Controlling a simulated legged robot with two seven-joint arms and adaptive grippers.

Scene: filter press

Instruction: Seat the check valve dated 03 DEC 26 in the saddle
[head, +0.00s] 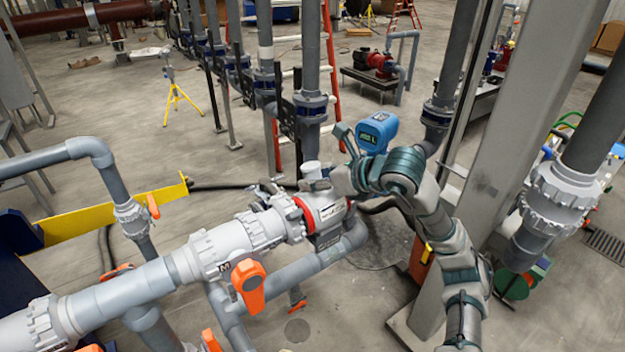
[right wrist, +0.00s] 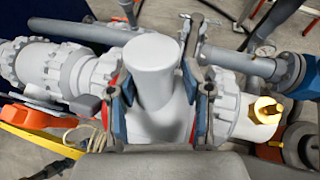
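The check valve is a pale grey body with a label (head: 327,209) in the head view, in line with the pipework beside a red ring (head: 302,214). Its date is too small to read. Its upright round neck (right wrist: 154,72) fills the middle of the right wrist view. My right gripper (head: 314,183) reaches it from the right; in the right wrist view the fingers (right wrist: 156,92) lie on both sides of the neck, pads apparently against it. A dark grey saddle (head: 327,239) shows under the valve; whether the valve rests fully in it is hidden. My left gripper is not in view.
A large union (head: 250,232) and pipe with an orange handle (head: 248,284) lie left of the valve. A brass fitting (right wrist: 265,110) stands right of it in the wrist view. A steel column (head: 490,170) stands close behind my right arm. A yellow beam (head: 115,212) is at left.

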